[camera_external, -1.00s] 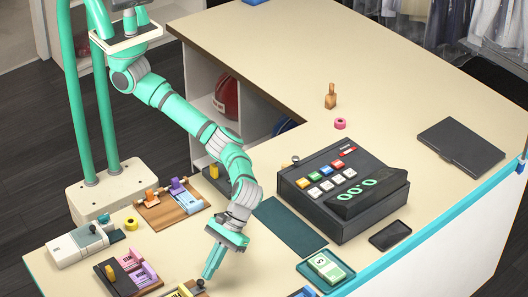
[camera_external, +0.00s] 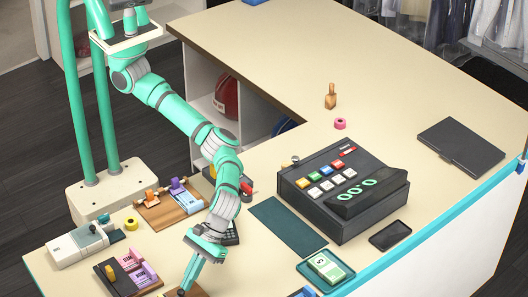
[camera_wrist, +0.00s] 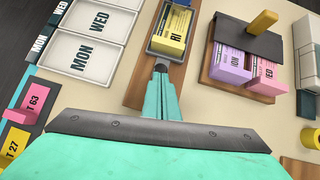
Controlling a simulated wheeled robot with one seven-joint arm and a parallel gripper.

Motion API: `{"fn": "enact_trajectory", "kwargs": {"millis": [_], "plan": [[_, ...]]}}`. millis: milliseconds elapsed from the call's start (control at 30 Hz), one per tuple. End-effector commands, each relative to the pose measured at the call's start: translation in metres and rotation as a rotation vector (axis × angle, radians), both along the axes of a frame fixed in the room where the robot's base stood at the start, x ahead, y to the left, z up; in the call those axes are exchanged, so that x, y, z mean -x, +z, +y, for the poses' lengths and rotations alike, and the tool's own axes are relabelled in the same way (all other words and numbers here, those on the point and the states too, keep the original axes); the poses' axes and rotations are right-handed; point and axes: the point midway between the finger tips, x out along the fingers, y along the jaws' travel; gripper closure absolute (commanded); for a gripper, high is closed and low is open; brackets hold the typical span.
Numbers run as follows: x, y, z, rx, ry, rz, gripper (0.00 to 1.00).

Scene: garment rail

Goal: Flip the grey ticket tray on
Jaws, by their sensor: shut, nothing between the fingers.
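A grey tray (camera_wrist: 186,46) holding yellow tickets lies on a wooden board (camera_wrist: 147,87) in the wrist view. In the external view this board (camera_external: 197,293) is cut off by the bottom edge. A small dark knob (camera_wrist: 160,66) stands at the board's near end, right at my fingertips; I cannot tell whether they touch it. My gripper (camera_wrist: 161,76) is shut and empty, pointing down at the board; it also shows in the external view (camera_external: 186,287). Beside it, a second board carries a dark grey flap (camera_wrist: 240,40) with a yellow handle and purple and pink tickets.
A cash register (camera_external: 340,190), dark mat (camera_external: 287,227) and banknote tray (camera_external: 325,268) stand to the right. The counter behind the register is mostly clear.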

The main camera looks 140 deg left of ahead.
Motion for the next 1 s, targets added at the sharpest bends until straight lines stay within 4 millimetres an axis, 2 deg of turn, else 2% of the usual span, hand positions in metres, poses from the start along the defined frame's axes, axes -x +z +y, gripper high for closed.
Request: {"fn": "enact_trajectory", "kwargs": {"millis": [133, 267, 367, 500, 800, 1000], "plan": [[0.001, -0.001, -0.002, 0.001, -0.003, 0.001, 1.00], [0.001, 0.000, 0.004, 0.001, -0.001, 0.000, 1.00], [0.002, 0.002, 0.016, 0.000, 0.001, -0.001, 1.00], [0.006, 0.007, 0.043, 0.000, 0.003, -0.001, 1.00], [0.012, 0.056, 0.080, 0.000, 0.001, -0.003, 1.00], [0.015, 0.076, 0.097, 0.000, 0.001, -0.001, 1.00]]}}
